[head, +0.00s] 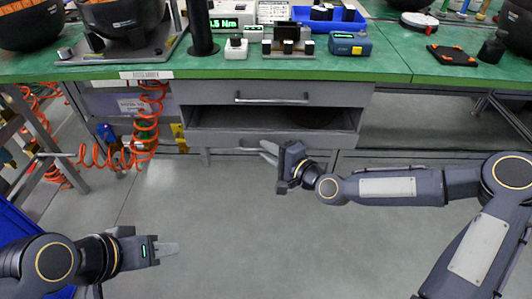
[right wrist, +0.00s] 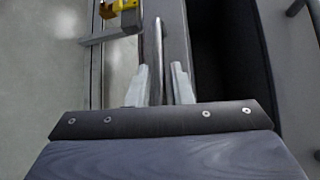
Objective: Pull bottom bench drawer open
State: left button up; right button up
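The lower bench drawer (head: 230,138) stands partly open below the closed top drawer (head: 215,90), and its dark interior shows behind its front. The interior also shows in the right wrist view (right wrist: 232,60). Its bar handle (head: 249,149) is partly hidden by my right gripper (head: 268,152). In the right wrist view the handle bar (right wrist: 158,55) runs between my two right fingertips (right wrist: 160,82), which stand apart with a small gap beside the bar. My left gripper (head: 167,249) is empty above the floor at lower left; its fingers look close together.
The green-topped bench (head: 130,70) carries a blue bin (head: 330,20) and several instruments. Orange coiled hoses (head: 148,125) hang left of the drawers. A blue crate (head: 15,225) is at the left edge. The floor before the drawers is clear.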

jog(key=shift+w+a+f, duration=0.1)
jog(key=shift+w+a, duration=0.3)
jog(key=shift+a, duration=0.05)
pick_arm(q)
jog(key=shift+f, duration=0.15)
pick_arm(e)
jog(key=shift+c, duration=0.2)
grip_shut()
